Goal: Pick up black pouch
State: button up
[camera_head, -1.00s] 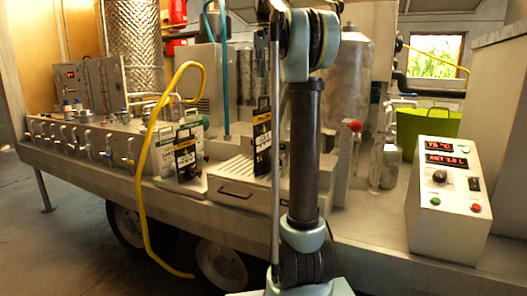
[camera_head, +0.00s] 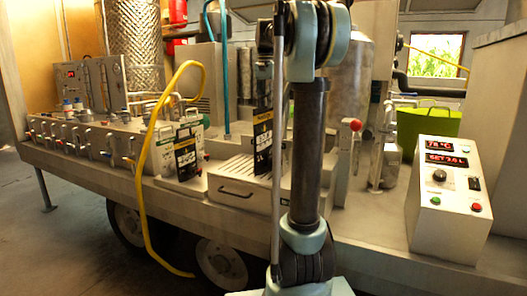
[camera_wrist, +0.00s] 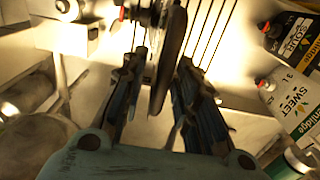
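A black pouch (camera_head: 264,142) with a yellow band and white print stands upright on the slatted tray, partly hidden by my arm in the head view. In the wrist view a dark upright shape, seen nearly edge-on, appears to be this black pouch (camera_wrist: 172,55). It lies between the two fingers of my gripper (camera_wrist: 162,62). The fingers are spread, with light gaps showing on both sides of the dark shape. The fingertips are mostly hidden behind my arm in the head view.
A black-and-white pouch (camera_head: 187,156) and a white pouch (camera_head: 167,152) stand left of the tray (camera_head: 232,189). A yellow hose (camera_head: 141,180) hangs in front. A control box (camera_head: 447,200) stands at right, with a green tub (camera_head: 425,128) behind it.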

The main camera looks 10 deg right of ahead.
aim_at(266, 120)
jog(key=shift+s+f, duration=0.1)
jog(key=shift+f, duration=2.2)
jog(key=shift+c, duration=0.5)
grip_shut()
